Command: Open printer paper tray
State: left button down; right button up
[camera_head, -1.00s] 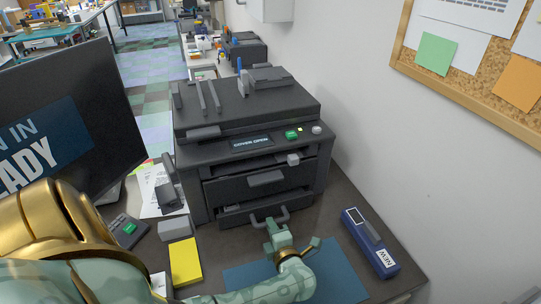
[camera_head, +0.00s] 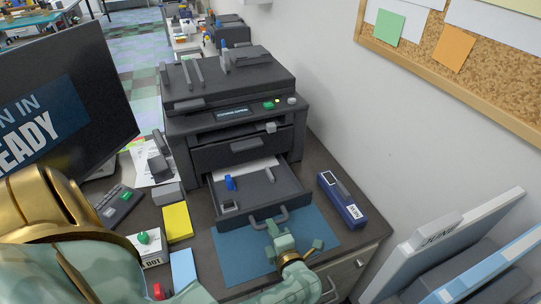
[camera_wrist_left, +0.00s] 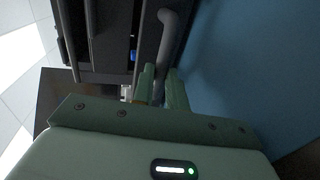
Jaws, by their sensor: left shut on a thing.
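The dark printer (camera_head: 225,93) stands on the desk against the wall. Its lower paper tray (camera_head: 262,190) is pulled out toward me, with white paper (camera_head: 246,168) at the back and a blue piece (camera_head: 229,183) inside. My left gripper (camera_head: 271,230) is at the front of the tray, shut on the grey tray handle (camera_head: 284,213). In the left wrist view the handle (camera_wrist_left: 174,38) runs down between the two fingers (camera_wrist_left: 162,88). My right gripper is in neither view.
A blue mat (camera_head: 235,250) lies under the pulled-out tray's front. A blue box-like device (camera_head: 340,200) stands to the right, and a yellow pad (camera_head: 178,222) to the left. A monitor (camera_head: 60,100) is at far left, and binders (camera_head: 440,240) at lower right.

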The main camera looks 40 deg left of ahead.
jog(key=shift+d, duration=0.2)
pick_arm(q)
jog(key=c, duration=1.4)
grip_release()
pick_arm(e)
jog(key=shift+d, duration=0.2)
pick_arm(q)
jog(key=shift+a, duration=0.1)
